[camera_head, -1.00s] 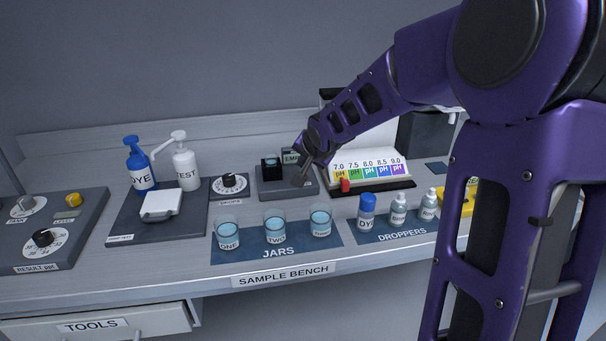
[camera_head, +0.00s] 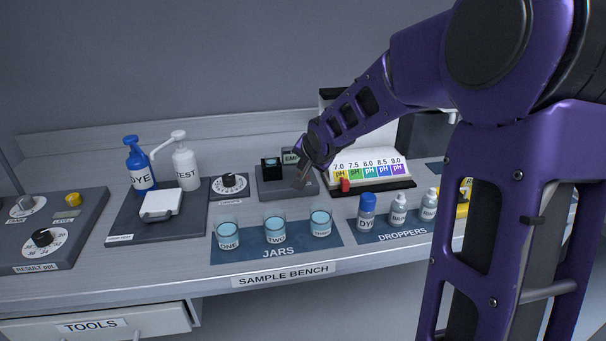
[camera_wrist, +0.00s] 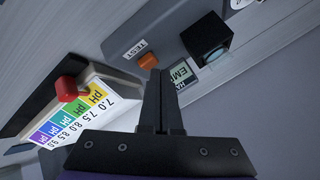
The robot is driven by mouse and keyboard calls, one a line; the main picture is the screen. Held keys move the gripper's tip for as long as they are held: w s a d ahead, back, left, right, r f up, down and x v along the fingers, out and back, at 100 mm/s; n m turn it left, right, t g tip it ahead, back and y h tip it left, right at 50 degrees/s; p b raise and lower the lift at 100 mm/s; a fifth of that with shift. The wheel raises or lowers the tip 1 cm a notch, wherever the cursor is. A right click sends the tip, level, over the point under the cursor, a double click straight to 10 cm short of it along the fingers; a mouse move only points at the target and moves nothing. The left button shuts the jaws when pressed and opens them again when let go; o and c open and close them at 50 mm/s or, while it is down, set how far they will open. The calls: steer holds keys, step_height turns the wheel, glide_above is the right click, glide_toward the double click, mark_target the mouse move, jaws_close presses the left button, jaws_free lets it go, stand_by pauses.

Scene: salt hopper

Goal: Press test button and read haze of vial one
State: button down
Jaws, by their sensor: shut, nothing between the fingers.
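The haze meter (camera_head: 268,193) is a dark box at the back middle of the bench. Its orange test button (camera_wrist: 148,61) sits beside a TEST label in the wrist view. My gripper (camera_wrist: 157,73) is shut and empty, its fingertips right at the button; I cannot tell whether they touch it. The meter's small display (camera_wrist: 182,74) is partly hidden by my fingers; the letters "EM" show. The black vial well (camera_wrist: 207,38) shows something glassy inside; in the head view its top (camera_head: 271,161) looks pale blue. No vial number is readable.
A pH colour chart (camera_head: 367,167) with a red slider (camera_head: 345,185) stands right of the meter. A dial (camera_head: 229,182) is to its left. Jars one (camera_head: 228,235), two (camera_head: 275,229) and a third (camera_head: 320,222) stand in front, with dropper bottles (camera_head: 398,208) to their right.

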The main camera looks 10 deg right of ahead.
steer(key=shift+f, duration=0.55)
stand_by(0.4)
steer(key=shift+r, duration=0.1)
steer(key=shift+r+p, duration=0.9)
steer(key=shift+p, duration=0.05)
step_height(320, 180, up, 5)
steer(key=p, duration=0.4)
steer(key=shift+p, duration=0.4)
